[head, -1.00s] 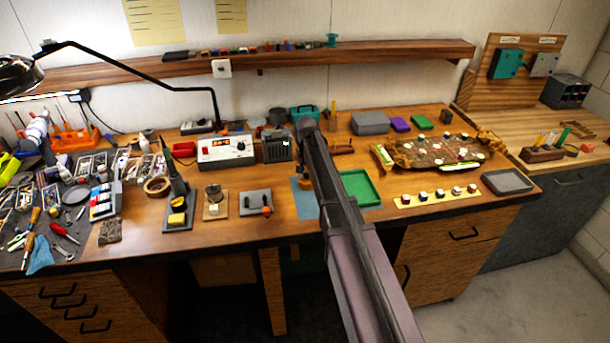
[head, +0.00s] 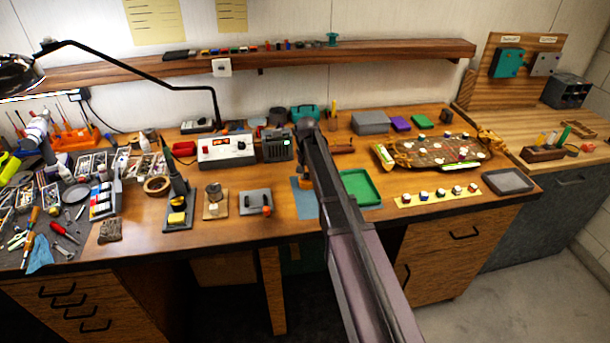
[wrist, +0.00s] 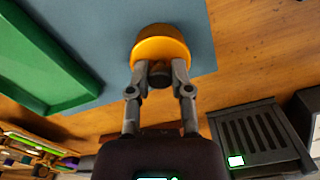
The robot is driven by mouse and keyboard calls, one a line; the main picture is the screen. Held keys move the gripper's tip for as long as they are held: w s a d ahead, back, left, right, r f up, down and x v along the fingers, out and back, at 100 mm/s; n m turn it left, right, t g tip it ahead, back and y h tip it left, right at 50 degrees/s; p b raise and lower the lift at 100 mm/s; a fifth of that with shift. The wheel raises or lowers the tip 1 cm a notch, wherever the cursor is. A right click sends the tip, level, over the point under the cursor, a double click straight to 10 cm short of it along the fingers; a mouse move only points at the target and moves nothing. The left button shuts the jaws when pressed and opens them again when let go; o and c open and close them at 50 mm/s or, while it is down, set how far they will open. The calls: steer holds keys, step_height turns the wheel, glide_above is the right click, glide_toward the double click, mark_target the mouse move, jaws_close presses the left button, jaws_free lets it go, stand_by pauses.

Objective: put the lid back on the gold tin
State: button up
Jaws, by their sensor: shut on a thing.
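In the wrist view a round gold piece (wrist: 163,44) lies beyond my fingertips, over the blue mat (wrist: 155,12). A short dark knob (wrist: 159,73) stands at its near side. My gripper (wrist: 160,75) is shut on this knob, with one finger on each side. From this angle I cannot tell the lid from the tin body, or whether the lid is seated or held just above. In the head view my arm covers much of the blue mat (head: 303,204), and the gripper's hold is too small and hidden to make out.
A grey vented box (head: 277,148) and a white meter unit (head: 225,150) stand behind to the left. A grey switch block (head: 256,203) is left of the mat.

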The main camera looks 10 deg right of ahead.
stand_by(0.3)
steer(key=o, duration=0.9)
steer(key=o, duration=0.4)
steer(key=shift+o, duration=0.2)
steer(key=shift+r, duration=0.1)
steer(key=shift+r+p, duration=3.4)
steer(key=shift+p, duration=0.15)
jaws_close()
